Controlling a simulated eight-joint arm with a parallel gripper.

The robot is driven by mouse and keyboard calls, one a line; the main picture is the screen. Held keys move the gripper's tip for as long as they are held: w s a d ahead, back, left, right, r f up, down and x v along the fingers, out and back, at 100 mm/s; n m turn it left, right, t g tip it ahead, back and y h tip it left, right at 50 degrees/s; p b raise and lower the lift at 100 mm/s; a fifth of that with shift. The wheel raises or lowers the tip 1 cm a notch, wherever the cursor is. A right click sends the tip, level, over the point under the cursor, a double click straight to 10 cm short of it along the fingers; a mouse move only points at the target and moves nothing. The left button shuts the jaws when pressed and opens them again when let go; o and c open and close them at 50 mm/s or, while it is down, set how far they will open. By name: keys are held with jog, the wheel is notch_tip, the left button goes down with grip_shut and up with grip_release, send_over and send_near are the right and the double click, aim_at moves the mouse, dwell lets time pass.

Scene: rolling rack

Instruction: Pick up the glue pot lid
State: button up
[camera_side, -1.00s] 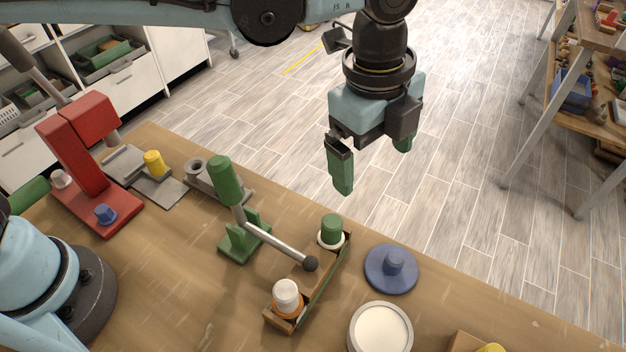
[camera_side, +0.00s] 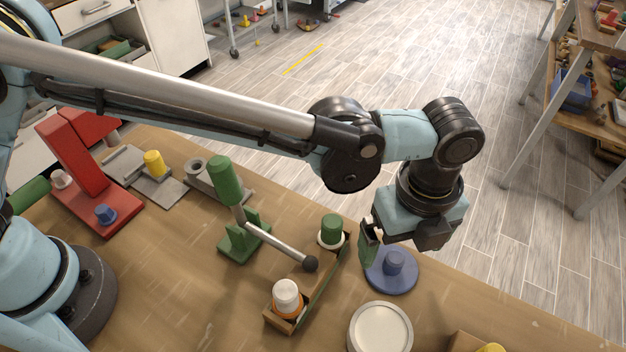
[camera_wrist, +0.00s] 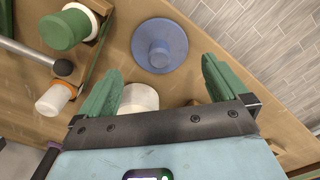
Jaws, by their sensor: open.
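The glue pot lid appears to be the blue round disc with a knob (camera_side: 392,270), lying flat on the wooden bench near its far edge. In the wrist view the lid (camera_wrist: 160,45) lies ahead of the fingertips, roughly centred between them. My gripper (camera_side: 393,247) is open and empty, just above and behind the lid in the side view; one finger is mostly hidden there. Both green fingers of my gripper (camera_wrist: 160,75) show spread apart in the wrist view. A round pot with pale contents (camera_side: 380,330) stands in front of the lid, partly hidden in the wrist view.
A narrow wooden tray (camera_side: 328,287) holding a green-capped and a white-capped bottle stands left of the lid. A green lever press (camera_side: 240,235) reaches its rod over the tray. A cardboard-coloured box (camera_side: 468,342) is at the front right.

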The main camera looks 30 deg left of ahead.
aim_at(396, 257)
notch_tip(396, 257, down, 5)
jog(key=shift+w+a, duration=0.1)
jog(key=shift+c, duration=0.2)
jog(key=c, duration=0.7)
jog(key=shift+c, duration=0.2)
